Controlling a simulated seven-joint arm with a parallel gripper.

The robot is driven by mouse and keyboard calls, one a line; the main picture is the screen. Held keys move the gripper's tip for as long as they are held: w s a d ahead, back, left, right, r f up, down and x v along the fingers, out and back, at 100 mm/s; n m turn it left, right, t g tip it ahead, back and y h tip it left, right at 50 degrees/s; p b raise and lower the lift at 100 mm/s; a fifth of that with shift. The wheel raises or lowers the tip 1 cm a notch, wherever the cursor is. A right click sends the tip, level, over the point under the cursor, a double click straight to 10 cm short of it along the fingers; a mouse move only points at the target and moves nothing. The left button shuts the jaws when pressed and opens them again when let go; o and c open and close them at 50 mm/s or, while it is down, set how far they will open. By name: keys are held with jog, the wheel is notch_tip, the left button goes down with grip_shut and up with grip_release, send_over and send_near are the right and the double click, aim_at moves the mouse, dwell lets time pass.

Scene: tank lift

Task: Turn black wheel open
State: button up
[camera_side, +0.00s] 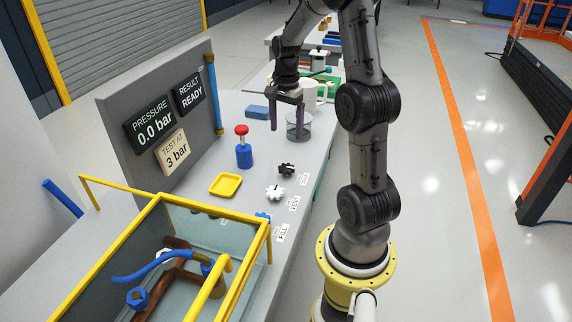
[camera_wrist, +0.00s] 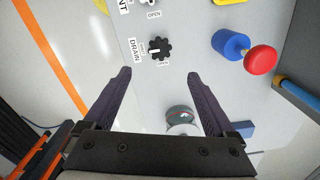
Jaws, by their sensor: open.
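The black wheel (camera_side: 286,169) is a small knobbed handwheel on the grey bench top, beside the white wheel. In the wrist view the black wheel (camera_wrist: 161,48) is at the top middle, beside the DRAIN label (camera_wrist: 136,50). A white mark on it points left, toward small print that seems to read SHUT; OPEN seems to stand below it. My gripper (camera_side: 287,122) is above the bench, farther back than the wheel. In the wrist view my gripper (camera_wrist: 160,75) is open and empty, with the wheel beyond its fingertips and roughly centred between them. Nothing touches the wheel.
A glass vessel (camera_side: 299,128) stands close to my fingers. A blue pump with a red knob (camera_side: 243,148) stands left of the wheel. The white wheel (camera_side: 274,193), yellow tray (camera_side: 226,184) and yellow-framed tank (camera_side: 235,246) are nearer the side camera. A sign panel (camera_side: 163,113) bounds the left.

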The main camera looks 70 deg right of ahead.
aim_at(286, 167)
notch_tip(286, 167, down, 14)
jog(key=shift+r, duration=0.25)
dwell(0.3)
jog(key=c, duration=1.4)
jog(key=shift+o, duration=0.2)
